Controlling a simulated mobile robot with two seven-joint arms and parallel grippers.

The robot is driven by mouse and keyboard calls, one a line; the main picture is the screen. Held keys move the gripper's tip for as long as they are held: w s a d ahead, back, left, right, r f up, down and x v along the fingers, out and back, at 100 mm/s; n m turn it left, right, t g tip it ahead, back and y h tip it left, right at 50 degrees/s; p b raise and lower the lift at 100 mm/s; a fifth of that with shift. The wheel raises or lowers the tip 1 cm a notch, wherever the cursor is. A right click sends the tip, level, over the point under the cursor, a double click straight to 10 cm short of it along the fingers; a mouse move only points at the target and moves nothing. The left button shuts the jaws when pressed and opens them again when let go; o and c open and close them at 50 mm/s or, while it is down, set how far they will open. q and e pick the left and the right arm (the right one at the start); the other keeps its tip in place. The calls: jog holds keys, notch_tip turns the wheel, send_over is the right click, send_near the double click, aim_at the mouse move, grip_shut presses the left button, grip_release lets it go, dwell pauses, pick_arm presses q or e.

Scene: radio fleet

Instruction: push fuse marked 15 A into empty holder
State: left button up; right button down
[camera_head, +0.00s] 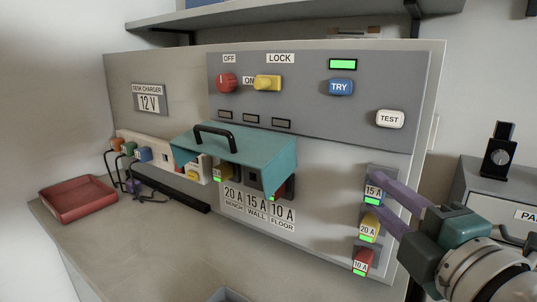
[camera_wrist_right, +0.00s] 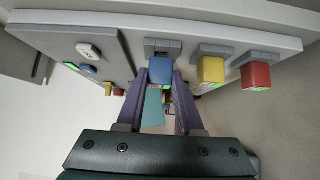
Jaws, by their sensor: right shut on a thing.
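The blue fuse marked 15 A (camera_head: 373,190) is at the top of the upright spare rack on the panel's right side. My right gripper (camera_head: 371,187) is shut on it, one purple finger on each side. In the wrist view the blue fuse (camera_wrist_right: 161,70) sits between the fingertips (camera_wrist_right: 160,77), in front of its grey slot; I cannot tell how far it is seated. Under the raised teal cover (camera_head: 245,150), the middle holder (camera_head: 254,181), above the label 15 A WALL, looks dark and empty. A yellow fuse (camera_head: 222,172) is left of it, a red one right. My left gripper is not in view.
Yellow 20 A (camera_head: 369,228) and red 10 A (camera_head: 363,262) fuses sit below in the spare rack. The cover's handle (camera_head: 214,134) juts out above the holders. A red tray (camera_head: 76,199) and plugs with cables are at left. The counter below the panel is mostly clear.

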jog(key=shift+s+a, duration=0.2)
jog(key=shift+s, duration=0.1)
jog(key=shift+s+a, duration=0.3)
jog(key=shift+s, duration=0.2)
dwell(0.6)
jog(key=shift+s+a, duration=0.5)
jog(key=shift+s, duration=0.2)
jog(key=shift+s+a, duration=0.45)
jog(key=shift+s, duration=0.2)
dwell(0.7)
